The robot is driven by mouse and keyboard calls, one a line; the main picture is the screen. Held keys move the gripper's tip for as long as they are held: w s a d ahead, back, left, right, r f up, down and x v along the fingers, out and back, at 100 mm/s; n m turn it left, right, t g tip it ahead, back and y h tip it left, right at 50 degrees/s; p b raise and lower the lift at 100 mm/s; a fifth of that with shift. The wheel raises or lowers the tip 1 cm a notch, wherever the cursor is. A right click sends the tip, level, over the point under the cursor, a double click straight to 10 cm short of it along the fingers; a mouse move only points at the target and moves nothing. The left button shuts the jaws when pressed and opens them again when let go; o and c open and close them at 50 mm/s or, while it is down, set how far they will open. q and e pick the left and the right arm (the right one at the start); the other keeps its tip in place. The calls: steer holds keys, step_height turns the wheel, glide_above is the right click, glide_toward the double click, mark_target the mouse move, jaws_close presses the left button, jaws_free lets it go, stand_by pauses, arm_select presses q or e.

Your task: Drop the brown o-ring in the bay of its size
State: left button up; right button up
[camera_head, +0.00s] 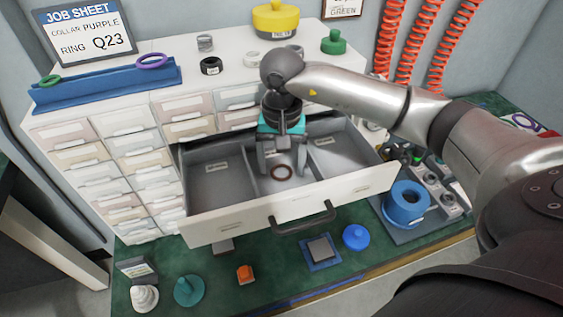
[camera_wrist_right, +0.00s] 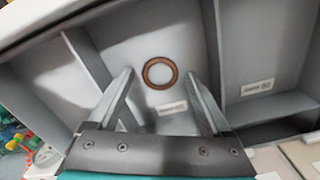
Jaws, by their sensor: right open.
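The brown o-ring (camera_head: 281,172) lies flat on the floor of the middle bay of the open grey drawer (camera_head: 262,214). It also shows in the right wrist view (camera_wrist_right: 160,73), beyond and between my open fingertips, touching neither. My right gripper (camera_head: 274,168) is open and empty above the middle bay. In the right wrist view its two fingers (camera_wrist_right: 160,80) spread to either side of the ring. Each bay carries a small white label; the middle one (camera_wrist_right: 172,108) is too blurred to read. My left gripper is not in view.
Dividers split the drawer into left (camera_head: 216,180), middle and right (camera_head: 335,150) bays. The white cabinet (camera_head: 120,113) has several closed small drawers. A job sheet (camera_head: 85,38) reads collar purple, ring Q23. Below, the green bench holds a blue knob (camera_head: 356,237) and an orange part (camera_head: 245,274).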

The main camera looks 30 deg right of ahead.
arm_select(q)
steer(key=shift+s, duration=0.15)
arm_select(e)
steer(key=shift+r+p, duration=0.5)
steer(key=shift+p, duration=0.05)
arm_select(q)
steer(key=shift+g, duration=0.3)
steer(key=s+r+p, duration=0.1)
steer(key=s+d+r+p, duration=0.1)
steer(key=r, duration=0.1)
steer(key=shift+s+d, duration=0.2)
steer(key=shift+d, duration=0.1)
arm_select(e)
step_height(320, 180, up, 12)
